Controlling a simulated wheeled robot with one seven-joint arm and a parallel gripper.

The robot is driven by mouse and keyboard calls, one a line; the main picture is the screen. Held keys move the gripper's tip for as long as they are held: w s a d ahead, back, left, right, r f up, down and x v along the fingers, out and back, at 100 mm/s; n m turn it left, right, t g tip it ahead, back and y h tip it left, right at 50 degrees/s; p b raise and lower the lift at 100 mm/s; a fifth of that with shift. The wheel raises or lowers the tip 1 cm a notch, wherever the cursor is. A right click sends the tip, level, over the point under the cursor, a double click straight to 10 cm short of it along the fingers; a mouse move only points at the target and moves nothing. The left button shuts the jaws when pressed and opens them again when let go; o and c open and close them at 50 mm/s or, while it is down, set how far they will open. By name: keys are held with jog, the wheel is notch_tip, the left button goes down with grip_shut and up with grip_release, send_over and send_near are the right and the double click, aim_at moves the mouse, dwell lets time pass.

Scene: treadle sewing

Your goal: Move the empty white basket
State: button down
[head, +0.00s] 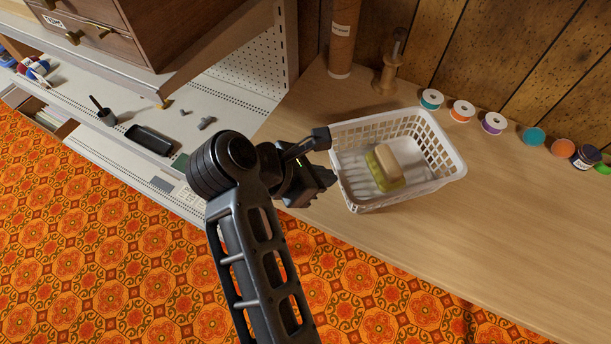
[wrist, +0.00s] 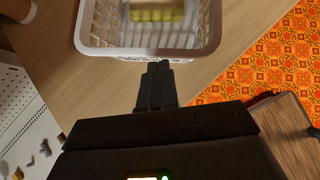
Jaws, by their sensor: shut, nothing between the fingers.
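The white basket (head: 437,180) is a slatted, open-topped plastic basket standing upright on the wooden worktop. It is not empty: a yellow-green and tan block, like a sponge (head: 384,167), lies inside it. In the wrist view the basket (wrist: 150,52) is at the top, partly cut off, and the block (wrist: 157,15) shows inside. My gripper (head: 328,179) is just left of the basket's left side in the head view. In the wrist view its fingers (wrist: 157,72) are together and empty, pointing at the near rim. I cannot tell whether they touch it.
Several thread spools, including an orange one (head: 461,111), line the worktop's back edge by the panelled wall. A wooden spindle (head: 391,65) and a brown tube (head: 343,35) stand behind the basket. Worktop right of the basket is clear. A white pegboard shelf (head: 210,95) is left.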

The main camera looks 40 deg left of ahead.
jog(key=shift+w+d, duration=0.1)
jog(key=shift+w, duration=0.1)
jog(key=shift+w+d, duration=0.2)
jog(key=shift+w, duration=0.35)
jog(key=shift+w+d, duration=0.15)
jog(key=shift+w, duration=0.4)
jog(key=shift+s, duration=0.1)
